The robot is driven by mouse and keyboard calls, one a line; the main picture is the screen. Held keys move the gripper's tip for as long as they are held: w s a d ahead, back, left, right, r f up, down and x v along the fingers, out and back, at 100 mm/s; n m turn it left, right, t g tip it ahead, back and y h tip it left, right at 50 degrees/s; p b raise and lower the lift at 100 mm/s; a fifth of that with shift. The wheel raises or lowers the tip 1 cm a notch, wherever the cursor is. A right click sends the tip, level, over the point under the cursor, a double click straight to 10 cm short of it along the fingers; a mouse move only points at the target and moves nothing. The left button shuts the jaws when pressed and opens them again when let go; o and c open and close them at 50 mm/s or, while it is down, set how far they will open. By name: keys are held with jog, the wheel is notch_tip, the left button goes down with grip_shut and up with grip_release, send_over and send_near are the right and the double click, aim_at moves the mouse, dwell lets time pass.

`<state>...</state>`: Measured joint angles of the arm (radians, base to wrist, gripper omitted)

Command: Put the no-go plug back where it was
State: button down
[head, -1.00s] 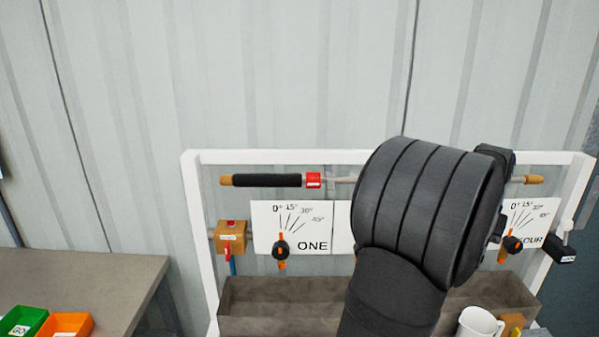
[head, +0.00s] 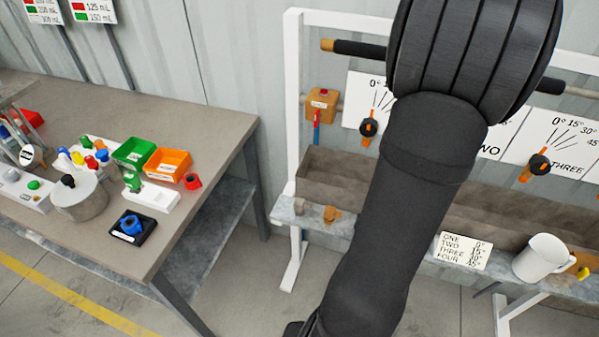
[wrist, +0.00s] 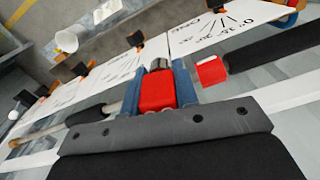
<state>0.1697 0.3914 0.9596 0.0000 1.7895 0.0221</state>
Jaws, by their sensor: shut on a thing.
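In the wrist view, my gripper (wrist: 159,72) has its two blue fingers closed on a red plug (wrist: 157,92) with a dark grey metal end, which I take to be the no-go plug. The plug is close to a horizontal bar with a black sleeve (wrist: 275,55) and a red collar (wrist: 212,72); I cannot tell whether they touch. In the head view my arm hides the gripper and plug. The black-sleeved bar shows there (head: 362,49), at the top of the white frame. A green bin (head: 136,152) and an orange bin (head: 167,165) stand on the bench at left.
The bench (head: 215,150) also holds a red part (head: 192,181), a grey pot (head: 80,200), a black stand with a blue piece (head: 131,226) and several coloured knobs. A white mug (head: 541,258) and a label card (head: 465,251) are on the frame's lower shelf. Valve handles (head: 368,128) stick out below the bar.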

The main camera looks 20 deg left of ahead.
jog(key=a+r+n, duration=0.4)
jog(key=a, duration=1.1)
jog(key=s+a+f+n, duration=0.2)
jog(key=a+f+n, duration=0.35)
jog(key=a, duration=0.85)
jog(key=shift+s+a+f+n, duration=1.8)
jog(key=shift+s+a+f, duration=2.5)
jog(key=shift+a+f, duration=1.4)
jog(key=shift+s+a+f+n, duration=1.75)
jog(key=shift+s+a+f, duration=2.5)
jog(key=shift+a+f, duration=1.45)
jog(key=shift+s+a+f+n, duration=1.8)
jog(key=shift+s+a+f, duration=2.5)
jog(key=shift+a+f, duration=1.35)
jog(key=shift+a, duration=0.1)
jog(key=shift+f, duration=0.45)
jog(key=c, duration=1.1)
grip_release()
